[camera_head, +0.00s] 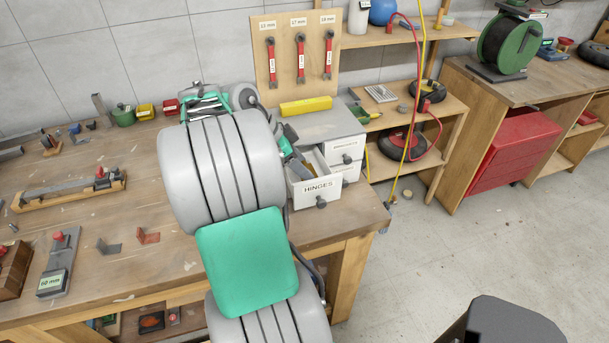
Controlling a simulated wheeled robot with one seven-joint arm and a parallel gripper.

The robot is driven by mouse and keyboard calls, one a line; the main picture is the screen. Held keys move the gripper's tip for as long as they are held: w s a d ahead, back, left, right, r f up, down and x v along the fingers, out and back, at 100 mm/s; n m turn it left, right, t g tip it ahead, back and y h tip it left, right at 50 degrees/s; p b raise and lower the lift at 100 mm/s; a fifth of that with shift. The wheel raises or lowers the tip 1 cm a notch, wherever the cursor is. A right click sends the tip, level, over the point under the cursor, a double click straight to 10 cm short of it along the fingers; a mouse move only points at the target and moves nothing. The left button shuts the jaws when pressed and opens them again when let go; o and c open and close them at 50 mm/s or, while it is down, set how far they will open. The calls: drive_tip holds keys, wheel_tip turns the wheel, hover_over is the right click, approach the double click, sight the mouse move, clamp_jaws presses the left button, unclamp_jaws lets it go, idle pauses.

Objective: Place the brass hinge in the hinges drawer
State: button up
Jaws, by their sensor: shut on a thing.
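The hinges drawer (322,190) is pulled open from the grey cabinet, with its HINGES label and dark knob facing front. My gripper (303,166) is small and partly hidden behind my arm. It appears at the left side of the open drawer, above or at its opening; its exact height is unclear. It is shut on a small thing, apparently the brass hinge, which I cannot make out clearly. My arm hides the drawer's left side.
Closed drawers (346,149) lie right of and behind the open one. A yellow block (306,106) lies on the cabinet top (335,124). Grey (109,246) and red (148,236) brackets lie on the workbench (100,280). A wrench board (296,55) stands behind.

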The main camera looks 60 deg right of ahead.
drive_tip(key=shift+s+d+f, duration=0.15)
drive_tip(key=shift+d+f, duration=0.1)
drive_tip(key=shift+f, duration=0.05)
drive_tip(key=f, duration=0.2)
drive_tip(key=f+p, duration=0.1)
drive_tip(key=shift+s+d+f, duration=0.1)
drive_tip(key=shift+d+f, duration=0.2)
drive_tip(key=shift+f, duration=0.1)
drive_tip(key=shift+f+b, duration=0.2)
drive_tip(key=shift+b, duration=0.15)
drive_tip(key=o, duration=1.2)
drive_tip(key=shift+r, duration=0.1)
drive_tip(key=shift+o, duration=0.2)
